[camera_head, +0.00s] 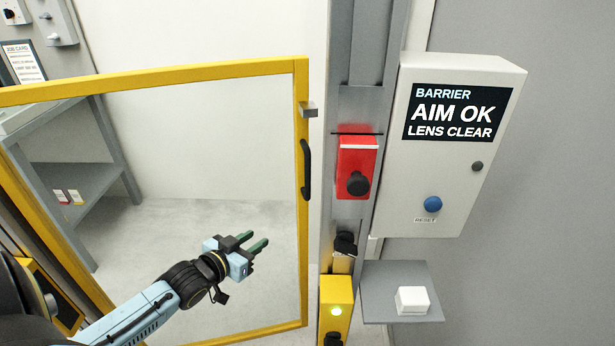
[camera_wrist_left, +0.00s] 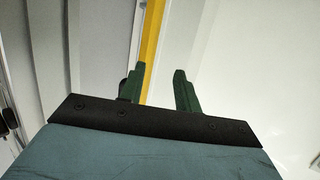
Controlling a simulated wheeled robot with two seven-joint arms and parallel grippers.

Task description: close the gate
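The gate (camera_head: 302,230) is a yellow-framed panel with a clear middle, filling the left half of the head view. Its right edge stands beside the grey post, and I cannot tell whether it touches the post. A black handle (camera_head: 306,170) is on that edge, with a grey latch block (camera_head: 308,109) above it. My left gripper (camera_head: 262,249) is in front of the panel, left of and below the handle. Its green fingers are apart and nothing shows between them. The left wrist view shows the open fingers (camera_wrist_left: 158,85) with a yellow bar (camera_wrist_left: 152,45) beyond. My right gripper is not in view.
The grey post (camera_head: 350,100) carries a red box (camera_head: 357,165) with a black knob and a yellow box (camera_head: 336,305) with a lit lamp. A control box (camera_head: 450,140) reads "AIM OK, LENS CLEAR". A small shelf (camera_head: 375,305) holds a white block (camera_head: 412,300).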

